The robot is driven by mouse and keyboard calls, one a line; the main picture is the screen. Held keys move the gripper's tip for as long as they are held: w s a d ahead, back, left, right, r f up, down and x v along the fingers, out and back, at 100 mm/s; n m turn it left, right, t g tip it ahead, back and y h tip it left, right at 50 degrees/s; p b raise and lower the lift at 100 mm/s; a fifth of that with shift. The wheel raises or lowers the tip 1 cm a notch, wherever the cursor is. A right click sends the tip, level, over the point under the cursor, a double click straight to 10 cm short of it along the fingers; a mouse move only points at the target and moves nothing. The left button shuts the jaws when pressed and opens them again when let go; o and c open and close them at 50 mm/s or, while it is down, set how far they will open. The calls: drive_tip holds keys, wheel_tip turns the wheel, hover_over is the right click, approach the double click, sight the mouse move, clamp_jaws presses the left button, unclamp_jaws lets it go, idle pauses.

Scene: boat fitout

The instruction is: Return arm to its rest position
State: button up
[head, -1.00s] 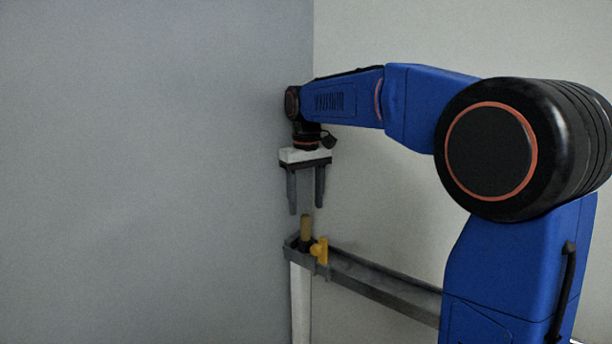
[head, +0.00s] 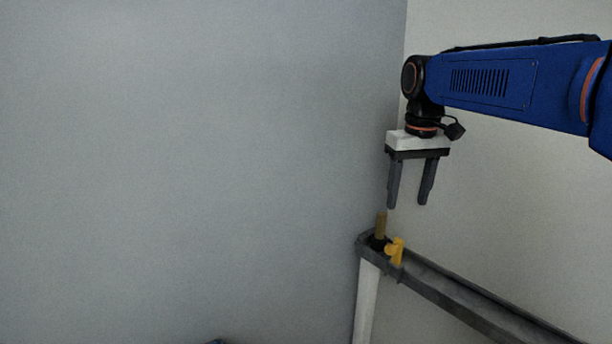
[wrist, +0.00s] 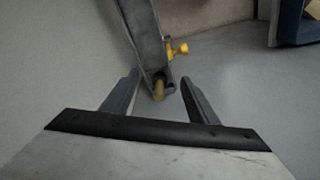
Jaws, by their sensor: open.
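My gripper (head: 407,204) is open and empty, pointing down in the head view. It hangs above the corner end of a grey rail, with a visible gap to what stands there. A tan cylindrical peg (head: 381,225) stands upright at that end, just below and slightly left of the fingertips. A yellow fitting (head: 396,250) sits beside it. In the wrist view the peg (wrist: 159,91) shows between the two open fingers (wrist: 155,87), with the yellow fitting (wrist: 177,50) beyond it. My blue arm reaches in from the right.
The grey rail (head: 450,289) runs from a white post (head: 366,300) toward the lower right along the pale wall. A grey wall (head: 200,150) fills the left. In the wrist view a blue-edged object (wrist: 290,25) stands at the upper right. The air left of my gripper is clear.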

drive_tip(key=s+d+f+m+t, duration=0.1)
drive_tip(key=s+d+f, duration=0.1)
drive_tip(key=s+f, duration=0.8)
drive_tip(key=s+d+f+m+t, duration=0.1)
drive_tip(key=s+d+f+t, duration=0.1)
drive_tip(key=s+f, duration=0.8)
drive_tip(key=s, duration=0.4)
drive_tip(key=shift+s+d+f+t, duration=0.2)
drive_tip(key=shift+s+t, duration=0.1)
drive_tip(key=shift+s, duration=0.05)
